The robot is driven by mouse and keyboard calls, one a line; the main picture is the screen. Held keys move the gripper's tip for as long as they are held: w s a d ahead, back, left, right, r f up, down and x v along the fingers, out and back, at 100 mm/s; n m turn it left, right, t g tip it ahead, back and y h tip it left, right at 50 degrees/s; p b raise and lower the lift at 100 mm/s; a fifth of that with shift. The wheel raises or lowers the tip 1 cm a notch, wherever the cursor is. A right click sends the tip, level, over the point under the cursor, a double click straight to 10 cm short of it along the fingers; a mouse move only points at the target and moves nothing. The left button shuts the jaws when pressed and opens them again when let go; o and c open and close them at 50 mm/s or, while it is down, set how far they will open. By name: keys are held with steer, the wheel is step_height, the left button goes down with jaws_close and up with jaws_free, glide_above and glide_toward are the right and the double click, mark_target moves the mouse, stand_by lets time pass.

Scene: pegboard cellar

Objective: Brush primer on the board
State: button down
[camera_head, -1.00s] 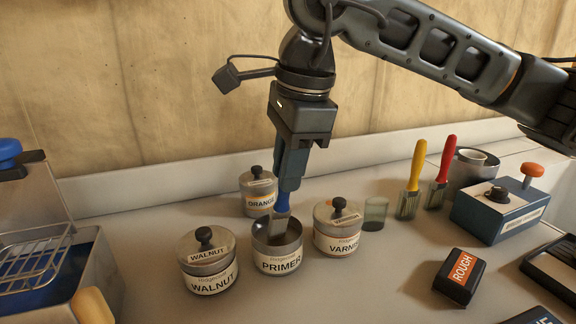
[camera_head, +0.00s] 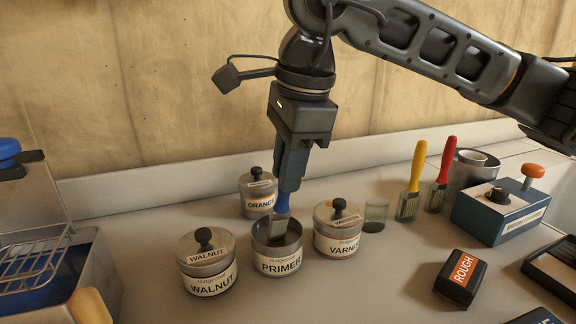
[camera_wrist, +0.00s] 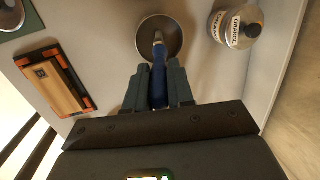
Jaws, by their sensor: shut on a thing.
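My gripper (camera_head: 291,172) points down over the tins and is shut on a blue-handled brush (camera_head: 282,202). The brush's lower end is inside the open tin labelled PRIMER (camera_head: 279,266). In the wrist view the brush (camera_wrist: 158,78) runs between my fingers (camera_wrist: 158,95) into the round primer tin (camera_wrist: 172,33). How deep the bristles sit is hard to tell. In the wrist view a wooden board (camera_wrist: 55,86) lies in a dark holder with orange corners, at the left. The board is not recognisable in the head view.
Lidded tins stand close around: WALNUT (camera_head: 208,268) at left, VARNISH (camera_head: 338,232) at right, ORANGE (camera_head: 258,194) behind. Yellow (camera_head: 416,172) and red (camera_head: 446,160) brushes stand at right. A ROUGH block (camera_head: 460,278) lies at front right; a wire rack (camera_head: 38,262) is at left.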

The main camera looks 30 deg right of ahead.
steer(key=shift+w+a+p+v, duration=0.15)
steer(key=shift+p+v, duration=0.25)
steer(key=shift+v, duration=0.75)
steer(key=shift+w+p+v, duration=0.3)
steer(key=shift+p+v, duration=0.15)
steer(key=shift+v, duration=0.7)
steer(key=shift+w+a+p+v, duration=0.15)
steer(key=shift+p+v, duration=0.25)
steer(key=shift+v, duration=0.75)
